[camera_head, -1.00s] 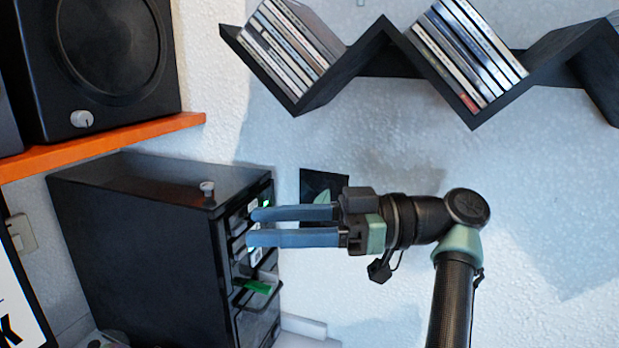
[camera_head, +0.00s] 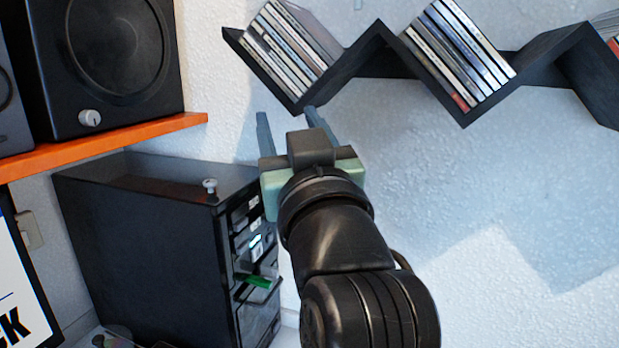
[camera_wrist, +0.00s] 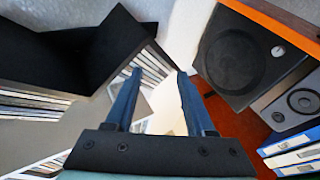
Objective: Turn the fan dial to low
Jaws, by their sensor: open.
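No dial in view is clearly marked as a fan dial. A small grey knob (camera_head: 210,188) stands on the top of the black tower case (camera_head: 140,215), near its right edge. Another pale round knob (camera_head: 90,118) is on the front of the black speaker (camera_head: 115,50); in the wrist view this knob (camera_wrist: 278,50) shows at upper right. My gripper (camera_head: 286,114) is open and empty, right of both knobs and apart from them. Its blue fingers point away from the head camera, below the disc shelf. In the wrist view the fingers (camera_wrist: 160,73) stand apart with nothing between them.
A black zigzag shelf (camera_head: 345,75) with disc cases (camera_head: 288,45) is just above my fingertips. An orange shelf (camera_head: 150,130) carries the speaker, over the case's left part. A green piece (camera_head: 258,282) sticks out of the case front. The wall at right is clear.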

